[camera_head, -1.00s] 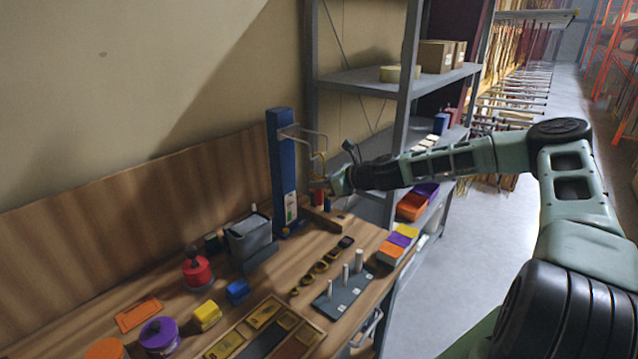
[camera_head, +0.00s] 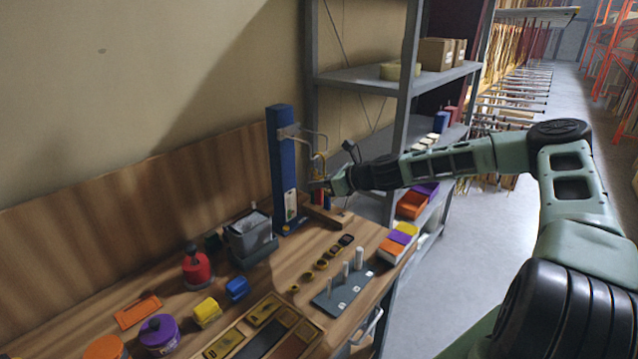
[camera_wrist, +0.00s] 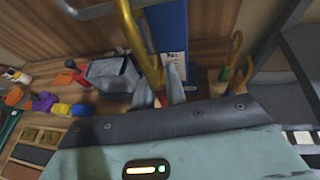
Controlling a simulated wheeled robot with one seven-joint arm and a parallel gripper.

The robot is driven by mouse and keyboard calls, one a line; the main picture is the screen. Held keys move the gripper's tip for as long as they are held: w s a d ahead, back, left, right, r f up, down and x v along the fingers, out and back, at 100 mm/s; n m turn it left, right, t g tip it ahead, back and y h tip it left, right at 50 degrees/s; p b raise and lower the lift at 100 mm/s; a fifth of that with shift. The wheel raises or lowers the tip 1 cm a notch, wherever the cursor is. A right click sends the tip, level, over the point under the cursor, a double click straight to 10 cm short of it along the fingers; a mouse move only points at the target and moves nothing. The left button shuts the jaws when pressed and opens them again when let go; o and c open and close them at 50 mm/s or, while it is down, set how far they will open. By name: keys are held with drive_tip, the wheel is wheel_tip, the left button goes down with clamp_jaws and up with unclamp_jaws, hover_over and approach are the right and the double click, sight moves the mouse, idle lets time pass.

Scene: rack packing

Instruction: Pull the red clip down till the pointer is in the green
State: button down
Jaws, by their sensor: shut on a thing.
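A blue post (camera_head: 281,160) stands at the back of the bench, with a metal bracket (camera_head: 290,132) at its top. A pale scale card (camera_head: 290,205) is on its lower face; it also shows in the wrist view (camera_wrist: 174,62). The pointer and green band are too small to read. A yellow hanging piece (camera_wrist: 141,45) runs down toward my gripper. My gripper (camera_head: 324,186) is beside the post, below the bracket. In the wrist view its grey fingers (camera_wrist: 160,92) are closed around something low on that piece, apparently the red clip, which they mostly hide.
A wooden block (camera_head: 328,216) with red and blue upright items is just below my gripper. A grey bin (camera_head: 250,240) stands left of the post. A dark plate with white pegs (camera_head: 342,293) lies in front. A grey shelf unit (camera_head: 403,120) rises close behind my arm.

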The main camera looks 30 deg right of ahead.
drive_tip(key=shift+r+p, duration=0.4)
drive_tip(key=shift+p, duration=0.05)
idle(0.4)
drive_tip(key=c, duration=1.3)
unclamp_jaws()
drive_tip(key=shift+c, duration=0.2)
drive_tip(key=shift+s+d, duration=0.1)
drive_tip(key=b+v, duration=0.4)
drive_tip(key=v, duration=1.3)
drive_tip(key=shift+r, duration=0.25)
